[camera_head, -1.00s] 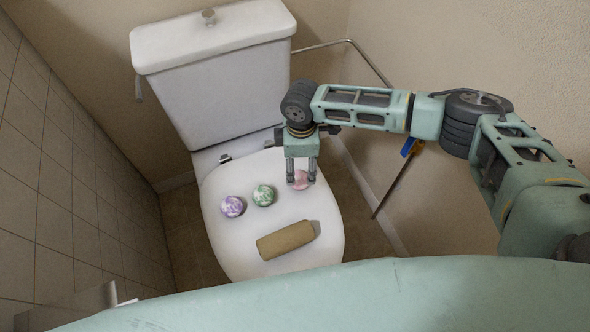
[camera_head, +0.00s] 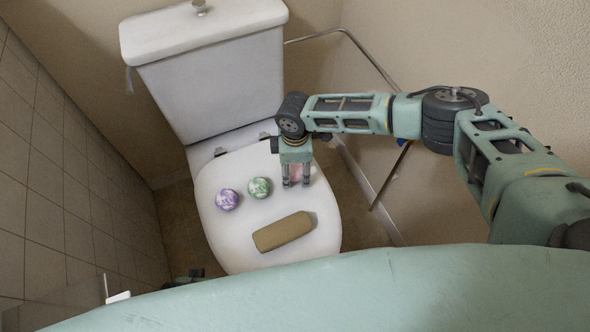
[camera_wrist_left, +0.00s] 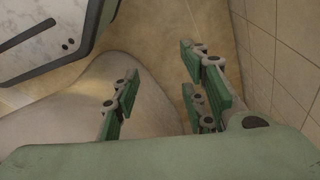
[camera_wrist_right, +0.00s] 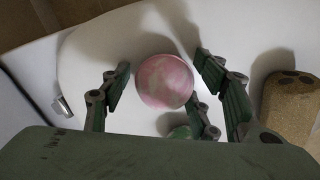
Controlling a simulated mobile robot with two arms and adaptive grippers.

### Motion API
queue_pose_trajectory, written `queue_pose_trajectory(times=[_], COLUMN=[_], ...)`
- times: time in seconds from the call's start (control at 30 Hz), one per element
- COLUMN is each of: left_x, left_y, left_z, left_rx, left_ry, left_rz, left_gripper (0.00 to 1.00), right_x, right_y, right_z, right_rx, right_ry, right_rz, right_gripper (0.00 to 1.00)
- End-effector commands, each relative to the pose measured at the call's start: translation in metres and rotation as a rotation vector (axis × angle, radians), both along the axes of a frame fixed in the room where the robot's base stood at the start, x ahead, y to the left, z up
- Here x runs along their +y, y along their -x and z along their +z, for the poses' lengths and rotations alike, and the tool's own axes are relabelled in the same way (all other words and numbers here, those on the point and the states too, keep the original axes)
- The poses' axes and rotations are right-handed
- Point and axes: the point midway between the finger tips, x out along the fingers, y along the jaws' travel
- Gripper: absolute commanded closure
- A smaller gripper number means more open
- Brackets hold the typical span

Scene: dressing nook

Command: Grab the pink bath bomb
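The pink bath bomb (camera_head: 296,172) rests on the white closed toilet lid (camera_head: 240,230), partly hidden by the fingers of my right gripper (camera_head: 295,183). In the right wrist view the pink and white ball (camera_wrist_right: 165,82) sits between the open fingers, with a gap visible on the left side. Contact on the right side is hard to tell. My left gripper (camera_wrist_left: 157,78) is open and empty, above the floor.
A purple bath bomb (camera_head: 227,199) and a green one (camera_head: 259,188) lie to the left of the pink one. A tan cylinder (camera_head: 283,232) lies in front. The toilet tank (camera_head: 215,75) stands behind; a metal rail (camera_head: 352,38) is at the wall.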

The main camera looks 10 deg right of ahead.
Motion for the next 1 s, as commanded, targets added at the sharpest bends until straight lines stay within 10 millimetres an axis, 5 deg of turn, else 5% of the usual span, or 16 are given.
queue_pose_trajectory(times=[0.43,0.77,1.0], left_x=[0.0,0.0,0.002], left_y=[0.0,-0.001,0.019], left_z=[0.0,0.001,-0.029], left_rx=[0.0,-0.005,0.022], left_ry=[0.0,0.001,-0.002], left_rz=[0.0,0.0,-0.004], left_gripper=[0.6,0.6,0.6], right_x=[0.0,0.0,0.0], right_y=[0.0,-0.001,-0.001], right_z=[0.0,0.007,0.046], right_rx=[0.0,-0.001,-0.003], right_ry=[0.0,-0.001,-0.003], right_rz=[0.0,-0.001,0.0], right_gripper=[0.87,0.88,0.88])
